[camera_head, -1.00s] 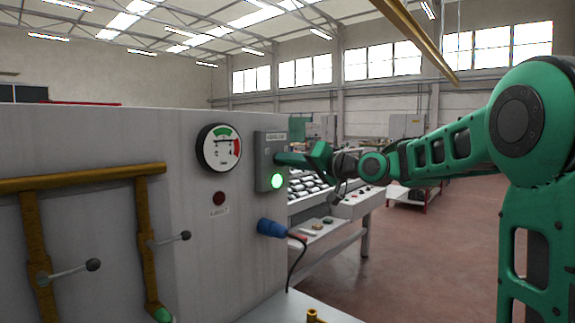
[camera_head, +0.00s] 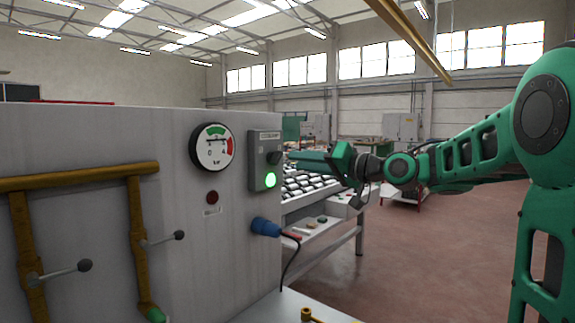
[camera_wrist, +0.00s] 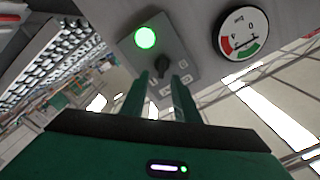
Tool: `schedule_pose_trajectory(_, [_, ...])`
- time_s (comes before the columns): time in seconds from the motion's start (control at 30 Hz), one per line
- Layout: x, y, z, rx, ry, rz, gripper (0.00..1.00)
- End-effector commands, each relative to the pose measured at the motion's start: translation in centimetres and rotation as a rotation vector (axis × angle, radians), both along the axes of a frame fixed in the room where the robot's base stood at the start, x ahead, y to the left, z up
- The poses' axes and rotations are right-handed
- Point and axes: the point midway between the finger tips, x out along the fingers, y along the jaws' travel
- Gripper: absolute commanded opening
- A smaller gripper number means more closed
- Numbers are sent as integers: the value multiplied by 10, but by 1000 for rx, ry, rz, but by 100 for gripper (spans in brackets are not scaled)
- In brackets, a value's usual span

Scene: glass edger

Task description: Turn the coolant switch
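The coolant switch is a black knob (camera_wrist: 162,71) on a grey switch box (camera_head: 258,176) fixed to the machine's side panel. The knob also shows in the head view (camera_head: 274,157). A green lamp (camera_head: 270,180) is lit on the same box; it also shows in the wrist view (camera_wrist: 145,38). My gripper (camera_wrist: 160,82) points at the box, with its two green fingers apart and nothing held. In the wrist view the knob appears between and just beyond the fingertips. In the head view the fingertips (camera_head: 291,156) are a little right of the knob, seemingly clear of it.
A round pressure gauge (camera_head: 212,147) and a dark red button (camera_head: 212,197) are left of the box. A blue plug (camera_head: 265,227) with a cable sticks out below it. Yellow pipes with levers (camera_head: 80,177) run along the panel. The floor at right is clear.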

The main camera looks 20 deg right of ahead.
Motion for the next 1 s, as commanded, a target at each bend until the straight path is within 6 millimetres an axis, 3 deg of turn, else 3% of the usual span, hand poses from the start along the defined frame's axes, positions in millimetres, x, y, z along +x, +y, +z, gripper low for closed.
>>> schedule_pose_trajectory(0.3, [-29,-21,-1,0,0,-2,28])
schedule_pose_trajectory(0.83, [-30,-22,-1,-3,2,-2,28])
schedule_pose_trajectory(0.93, [-32,-23,-13,-33,30,-18,28])
schedule_pose_trajectory(1.0, [-35,-26,-34,-86,85,-45,28])
